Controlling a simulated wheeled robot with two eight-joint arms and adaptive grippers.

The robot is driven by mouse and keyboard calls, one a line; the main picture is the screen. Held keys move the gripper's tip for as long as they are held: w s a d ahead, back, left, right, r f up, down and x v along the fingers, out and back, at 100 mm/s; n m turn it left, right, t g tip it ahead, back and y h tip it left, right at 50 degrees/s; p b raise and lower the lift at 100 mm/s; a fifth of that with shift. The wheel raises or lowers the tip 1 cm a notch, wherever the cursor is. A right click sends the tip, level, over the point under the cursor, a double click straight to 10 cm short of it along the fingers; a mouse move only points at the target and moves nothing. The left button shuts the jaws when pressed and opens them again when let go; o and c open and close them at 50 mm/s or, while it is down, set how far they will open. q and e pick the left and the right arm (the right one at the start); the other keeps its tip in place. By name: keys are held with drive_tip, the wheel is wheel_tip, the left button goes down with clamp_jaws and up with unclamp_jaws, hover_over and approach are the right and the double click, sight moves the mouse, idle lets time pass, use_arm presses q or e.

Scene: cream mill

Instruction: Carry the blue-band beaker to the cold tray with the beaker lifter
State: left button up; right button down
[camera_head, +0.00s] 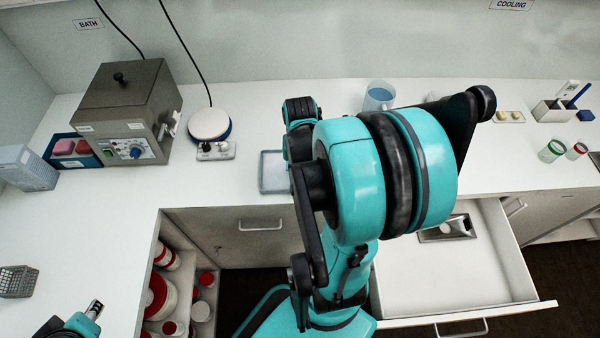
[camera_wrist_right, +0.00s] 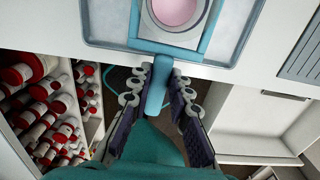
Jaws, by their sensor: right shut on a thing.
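In the right wrist view, my right gripper (camera_wrist_right: 160,80) is shut on the teal handle of the beaker lifter (camera_wrist_right: 158,92). The lifter's square teal frame (camera_wrist_right: 205,45) surrounds a beaker with pink contents (camera_wrist_right: 177,10), cut off by the top edge. No band shows on it from above. Beneath is a pale blue-grey tray (camera_wrist_right: 103,22) at the counter's front edge. I cannot tell whether the beaker touches it. The tray's left part shows in the head view (camera_head: 268,181); my right arm hides the rest. My left gripper (camera_head: 94,309) is at the lower left, its jaws unclear.
A heating bath (camera_head: 125,105), a round white plate device (camera_head: 209,123) and a blue bin (camera_head: 75,150) stand at the left. A beaker with blue contents (camera_head: 378,97) is behind my right arm. An open drawer (camera_head: 440,275) juts out at the right. Shelves hold red-lidded jars (camera_head: 160,297).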

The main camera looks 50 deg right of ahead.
sight(300, 190)
drive_tip(key=shift+f+b, duration=0.85)
drive_tip(key=shift+f, duration=0.05)
idle(0.5)
drive_tip(key=shift+s+a, duration=0.1)
drive_tip(key=shift+a, duration=0.05)
idle(0.6)
drive_tip(key=shift+s+a, duration=0.2)
drive_tip(key=shift+a, duration=0.1)
drive_tip(key=shift+s+a+p, duration=0.5)
drive_tip(key=shift+s+a, duration=0.65)
drive_tip(key=shift+a, duration=0.3)
idle(0.9)
drive_tip(key=shift+s+a+p, duration=0.45)
drive_tip(key=shift+s+a, duration=0.5)
drive_tip(key=shift+a, duration=0.25)
idle(0.7)
drive_tip(key=shift+s+a, duration=0.2)
drive_tip(key=shift+a, duration=0.05)
drive_tip(key=shift+s+a+p, duration=0.35)
drive_tip(key=shift+s+a, duration=0.2)
drive_tip(key=shift+a, duration=0.15)
